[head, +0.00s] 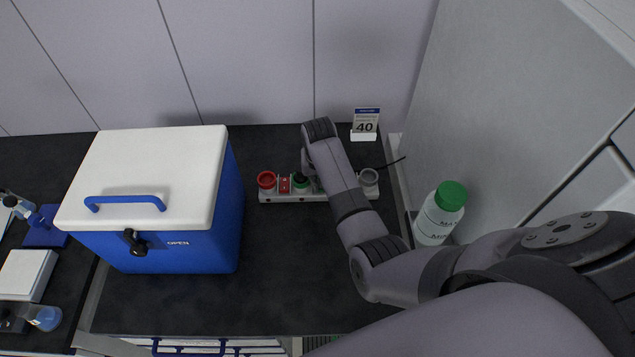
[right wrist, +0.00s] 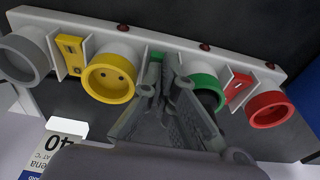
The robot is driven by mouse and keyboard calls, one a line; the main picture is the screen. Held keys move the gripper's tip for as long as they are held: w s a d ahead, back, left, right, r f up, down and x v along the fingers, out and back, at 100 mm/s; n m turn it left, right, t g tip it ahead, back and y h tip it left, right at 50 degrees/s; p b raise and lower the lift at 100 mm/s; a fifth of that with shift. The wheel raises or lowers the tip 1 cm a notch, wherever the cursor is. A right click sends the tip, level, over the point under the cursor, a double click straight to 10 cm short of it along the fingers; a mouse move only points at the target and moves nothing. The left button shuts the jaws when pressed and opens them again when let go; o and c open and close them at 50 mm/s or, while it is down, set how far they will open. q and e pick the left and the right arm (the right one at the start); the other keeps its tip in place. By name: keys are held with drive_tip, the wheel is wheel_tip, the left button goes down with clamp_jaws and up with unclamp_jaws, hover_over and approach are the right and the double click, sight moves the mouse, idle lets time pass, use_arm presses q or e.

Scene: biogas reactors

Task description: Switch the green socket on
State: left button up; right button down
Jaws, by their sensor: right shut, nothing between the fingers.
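A white power strip (head: 292,198) lies on the dark bench top. Its green socket (head: 300,179) shows just left of my right gripper (head: 316,185). In the right wrist view, the green socket (right wrist: 208,84) is partly hidden behind a finger. The green switch (right wrist: 155,73) sits between the green and yellow sockets, partly covered by my fingers. My right gripper (right wrist: 165,84) is shut and empty, its fingertips at the green switch; I cannot tell whether they touch it. My left gripper is not in view.
The strip also carries a red socket (right wrist: 268,108), red switch (right wrist: 238,88), yellow socket (right wrist: 108,78), yellow switch (right wrist: 70,54) and grey socket (right wrist: 24,57). A blue cooler box (head: 190,250) stands left. A green-capped bottle (head: 438,218) and a "40" sign (head: 366,122) stand right.

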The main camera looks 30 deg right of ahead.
drive_tip(key=shift+f, duration=0.2)
drive_tip(key=shift+r, duration=0.1)
wheel_tip(320, 180, up, 3)
drive_tip(key=p, duration=0.2)
drive_tip(key=shift+p, duration=0.3)
drive_tip(key=shift+r, duration=1.95)
